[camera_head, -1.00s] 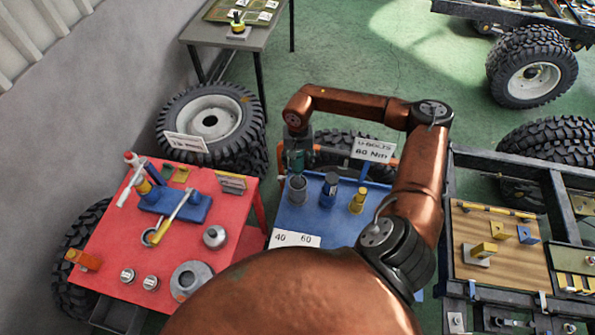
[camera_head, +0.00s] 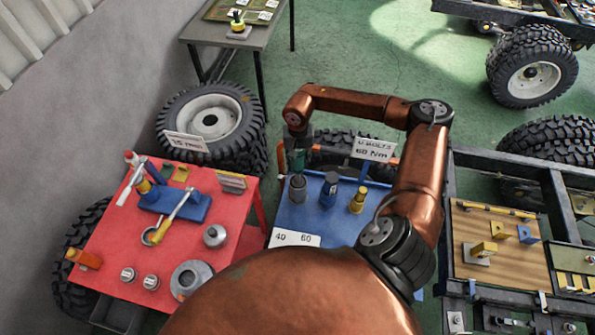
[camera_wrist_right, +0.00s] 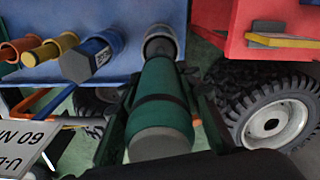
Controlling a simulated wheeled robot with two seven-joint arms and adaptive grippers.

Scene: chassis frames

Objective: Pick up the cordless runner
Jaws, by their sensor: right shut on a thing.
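The cordless runner (camera_wrist_right: 163,95) is a green, bottle-like tool with a dark band and a grey end. My right gripper (camera_head: 298,146) is shut around its green body. The runner hangs over the grey cup-shaped holder (camera_head: 297,191) at the left of the blue table. In the right wrist view the runner's far end meets the mouth of that holder (camera_wrist_right: 160,38); I cannot tell whether its tip is still inside. The gripper fingers partly hide the runner in the head view. My left gripper is not in view.
A blue tool (camera_head: 329,188) and a brass-coloured one (camera_head: 358,200) stand right of the holder on the blue table (camera_head: 325,222). A U-bolts sign (camera_head: 374,149) stands behind. The red table (camera_head: 115,262) with tools is at left, the chassis frame (camera_head: 455,262) at right.

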